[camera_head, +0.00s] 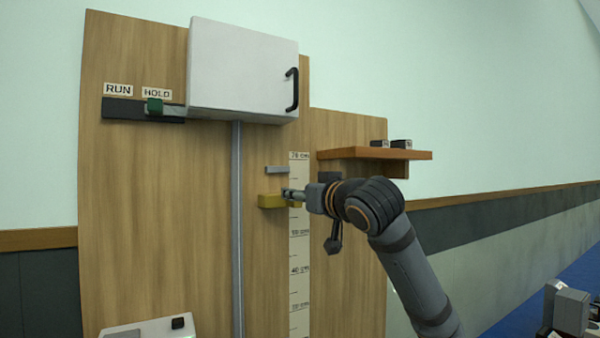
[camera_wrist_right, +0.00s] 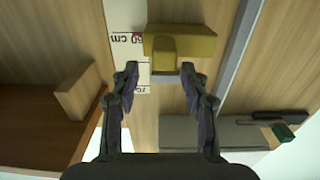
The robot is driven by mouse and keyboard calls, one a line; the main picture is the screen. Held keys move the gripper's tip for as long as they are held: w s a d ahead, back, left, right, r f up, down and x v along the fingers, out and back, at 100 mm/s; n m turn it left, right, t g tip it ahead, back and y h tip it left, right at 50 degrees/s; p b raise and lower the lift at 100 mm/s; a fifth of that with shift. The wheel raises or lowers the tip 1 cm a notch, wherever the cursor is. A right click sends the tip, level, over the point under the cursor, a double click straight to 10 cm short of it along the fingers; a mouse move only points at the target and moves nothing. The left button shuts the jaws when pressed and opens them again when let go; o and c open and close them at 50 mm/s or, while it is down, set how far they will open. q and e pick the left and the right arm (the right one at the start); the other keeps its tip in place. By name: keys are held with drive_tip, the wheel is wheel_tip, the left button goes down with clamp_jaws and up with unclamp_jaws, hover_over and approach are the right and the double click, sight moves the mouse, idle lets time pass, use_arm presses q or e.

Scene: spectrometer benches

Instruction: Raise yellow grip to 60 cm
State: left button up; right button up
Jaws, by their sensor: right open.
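The yellow grip (camera_head: 271,201) stands out from the wooden panel beside a pale vertical scale (camera_head: 299,256). In the right wrist view, which is upside down, the yellow grip (camera_wrist_right: 192,43) lies level with the 60 cm label and a small red mark. My right gripper (camera_head: 290,194) is at the grip's right end in the head view. In the wrist view my right gripper (camera_wrist_right: 160,73) is open, its fingertips apart on either side of the grip's protruding block, just short of it. Contact cannot be told. My left gripper is not in view.
A short grey bar (camera_head: 278,170) sits above the grip. A wooden shelf (camera_head: 405,155) with small dark items juts out at the right, close to my right arm. A white cabinet (camera_head: 240,65) and green HOLD slider (camera_head: 154,106) are higher up. A grey rail (camera_head: 237,260) runs left of the grip.

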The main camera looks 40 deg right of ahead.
wheel_tip(320, 180, up, 9)
drive_tip(key=shift+a, duration=0.15)
drive_tip(key=shift+w+f, duration=0.15)
idle(0.5)
